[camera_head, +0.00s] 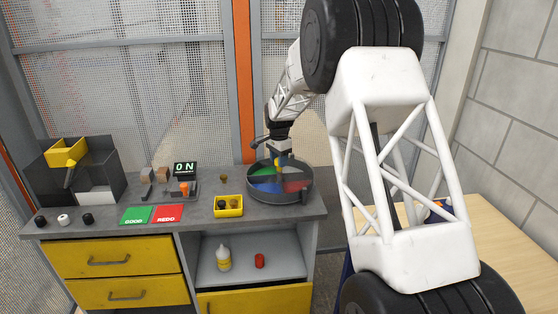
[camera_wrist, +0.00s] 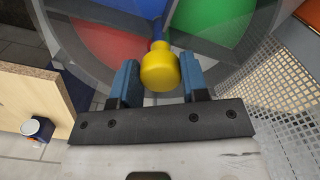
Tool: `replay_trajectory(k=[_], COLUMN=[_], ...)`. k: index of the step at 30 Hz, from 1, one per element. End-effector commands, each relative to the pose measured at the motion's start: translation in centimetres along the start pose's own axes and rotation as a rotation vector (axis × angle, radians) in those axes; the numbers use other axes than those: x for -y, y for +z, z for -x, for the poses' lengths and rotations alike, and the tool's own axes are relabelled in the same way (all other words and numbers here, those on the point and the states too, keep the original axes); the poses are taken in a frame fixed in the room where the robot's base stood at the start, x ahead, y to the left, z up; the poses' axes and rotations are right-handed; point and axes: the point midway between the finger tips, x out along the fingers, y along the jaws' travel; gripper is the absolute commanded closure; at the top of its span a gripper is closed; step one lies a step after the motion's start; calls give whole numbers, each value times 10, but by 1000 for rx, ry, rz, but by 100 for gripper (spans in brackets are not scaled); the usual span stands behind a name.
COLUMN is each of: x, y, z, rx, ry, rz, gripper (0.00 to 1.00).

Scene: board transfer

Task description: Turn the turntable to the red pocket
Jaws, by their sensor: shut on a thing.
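The turntable (camera_head: 280,199) is a round dark-rimmed dish at the right end of the grey bench. It has green (camera_head: 275,171), blue (camera_head: 264,187) and red (camera_head: 298,186) pockets. In the head view red lies at the front right and blue at the front left. My gripper (camera_head: 281,159) is above its middle. In the wrist view my gripper (camera_wrist: 159,60) has its blue fingers on either side of a yellow knob (camera_wrist: 160,72) and is shut on it. The red pocket (camera_wrist: 113,44) is left of the knob there. The fingers' contact with the knob is hard to see.
A yellow bin (camera_head: 229,207) stands just left of the turntable. Green (camera_head: 137,215) and red (camera_head: 168,214) cards lie near the bench front. A small display (camera_head: 185,169) and a dark organiser (camera_head: 101,178) stand further left. A wooden table (camera_head: 510,232) is at the right.

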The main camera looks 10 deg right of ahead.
Motion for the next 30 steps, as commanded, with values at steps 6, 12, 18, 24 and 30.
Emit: replay_trajectory(k=[6, 12, 18, 24, 30], x=[0, 1, 2, 2, 2], y=[0, 0, -1, -1, -1], z=[0, 0, 0, 0, 0], rx=[0, 0, 0, 0, 0], ry=[1, 0, 0, 0, 0], rz=[-206, -395, -568, -696, -764], gripper=[100, 100, 100, 100, 100])
